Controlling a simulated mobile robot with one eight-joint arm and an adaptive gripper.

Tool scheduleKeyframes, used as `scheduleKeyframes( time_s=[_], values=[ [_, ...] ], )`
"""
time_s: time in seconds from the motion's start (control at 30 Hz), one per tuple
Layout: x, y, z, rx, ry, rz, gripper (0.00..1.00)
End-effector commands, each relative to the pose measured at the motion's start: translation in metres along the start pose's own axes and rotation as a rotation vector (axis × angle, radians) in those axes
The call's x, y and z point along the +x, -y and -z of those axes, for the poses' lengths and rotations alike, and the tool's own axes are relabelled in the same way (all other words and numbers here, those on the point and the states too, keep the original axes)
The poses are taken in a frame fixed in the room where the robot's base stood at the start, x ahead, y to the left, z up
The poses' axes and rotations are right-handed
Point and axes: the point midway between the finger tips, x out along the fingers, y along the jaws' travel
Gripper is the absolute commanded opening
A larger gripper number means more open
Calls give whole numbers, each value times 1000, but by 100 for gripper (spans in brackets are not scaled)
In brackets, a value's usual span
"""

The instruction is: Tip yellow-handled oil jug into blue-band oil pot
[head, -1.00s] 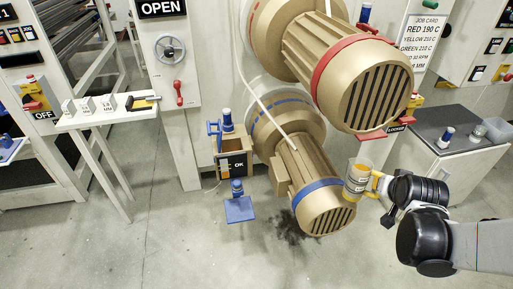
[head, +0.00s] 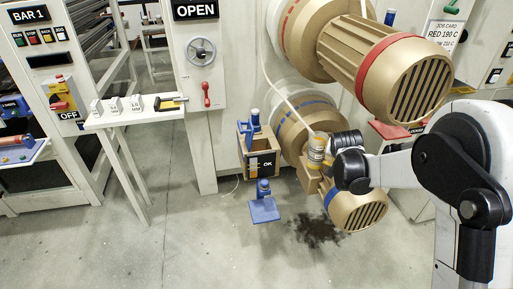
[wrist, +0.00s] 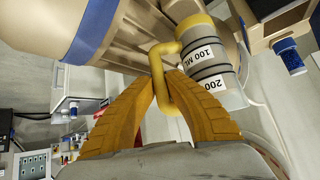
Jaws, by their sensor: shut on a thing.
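The oil jug (head: 315,153) has a pale body with grey bands and yellow at its rim and handle. In the wrist view the jug (wrist: 206,62) shows 100 ML and 200 marks. My gripper (head: 335,155) is shut on the yellow loop handle; its fingers (wrist: 163,80) meet there in the wrist view. In the head view the jug looks about upright, in front of the blue-banded motor (head: 352,208).
An open box marked OK (head: 262,164) sits left of the jug, with a blue-handled item (head: 254,120) at its back. A red-banded motor (head: 405,75) is above right. A dark stain (head: 318,230) marks the floor. Open floor lies at the front left.

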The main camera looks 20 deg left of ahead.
Motion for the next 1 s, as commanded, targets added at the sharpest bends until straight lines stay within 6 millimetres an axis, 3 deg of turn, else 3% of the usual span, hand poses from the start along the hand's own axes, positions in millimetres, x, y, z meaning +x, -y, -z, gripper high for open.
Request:
scheduleKeyframes(
  time_s=[0.3,0.5,0.7,1.0],
  values=[
    [50,71,9,6,-1,-3,0],
    [66,99,10,11,-1,-5,0],
    [72,110,10,12,-1,-7,0],
    [72,111,10,18,-3,-10,0]
  ],
)
